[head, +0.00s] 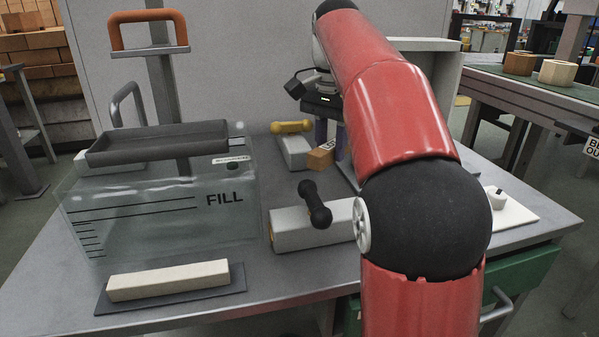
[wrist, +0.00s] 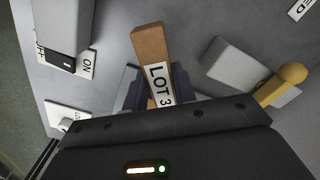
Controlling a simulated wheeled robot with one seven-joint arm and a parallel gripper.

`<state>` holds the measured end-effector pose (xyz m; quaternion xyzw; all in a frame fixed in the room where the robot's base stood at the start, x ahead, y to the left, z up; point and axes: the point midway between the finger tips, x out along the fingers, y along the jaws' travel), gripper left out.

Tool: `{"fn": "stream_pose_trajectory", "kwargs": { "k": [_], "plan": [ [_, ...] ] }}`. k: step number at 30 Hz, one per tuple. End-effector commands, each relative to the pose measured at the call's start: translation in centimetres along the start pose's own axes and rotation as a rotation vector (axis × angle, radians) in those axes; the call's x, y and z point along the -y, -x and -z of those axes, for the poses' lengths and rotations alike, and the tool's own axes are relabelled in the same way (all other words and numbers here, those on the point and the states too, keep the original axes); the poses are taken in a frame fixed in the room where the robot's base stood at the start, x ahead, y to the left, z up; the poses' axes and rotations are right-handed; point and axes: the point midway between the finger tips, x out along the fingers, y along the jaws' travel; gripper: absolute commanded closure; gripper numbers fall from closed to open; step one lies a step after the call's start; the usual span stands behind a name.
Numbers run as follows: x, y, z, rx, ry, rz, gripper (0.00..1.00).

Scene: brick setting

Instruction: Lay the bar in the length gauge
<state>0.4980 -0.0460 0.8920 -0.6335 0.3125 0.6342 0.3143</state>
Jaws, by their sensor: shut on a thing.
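A brown wooden bar with a white "LOT 3" label (wrist: 151,56) sits between the dark fingers of my gripper (wrist: 152,90) in the wrist view. My gripper is shut on it, and the bar's far end sticks out beyond the fingers. In the head view the bar's end (head: 321,158) shows below my gripper (head: 331,140), just right of a grey block with a yellow handle. I cannot tell whether the bar touches the bench. No thing in view is clearly marked as the length gauge, and my arm hides part of the bench.
The grey block (head: 295,152) bears a yellow handle (head: 291,127). Another grey block (head: 295,230) with a black handle (head: 315,205) stands nearer. A clear "FILL" tank (head: 150,215) fills the left. A cream block (head: 168,280) lies on a dark plate in front. A white knob plate (head: 512,210) stands right.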

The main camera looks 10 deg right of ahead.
Motion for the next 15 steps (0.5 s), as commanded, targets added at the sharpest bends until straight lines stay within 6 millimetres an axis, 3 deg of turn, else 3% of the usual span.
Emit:
{"fn": "stream_pose_trajectory", "kwargs": {
  "k": [3,9,15],
  "plan": [
    [-1.3,0.8,1.8,-0.001,-0.266,-0.001,0.98],
    [-2.8,2.3,3.6,-0.002,-0.579,-0.001,0.98],
    [-2.0,1.2,2.4,-0.001,-0.652,-0.002,0.98]
  ]
}}
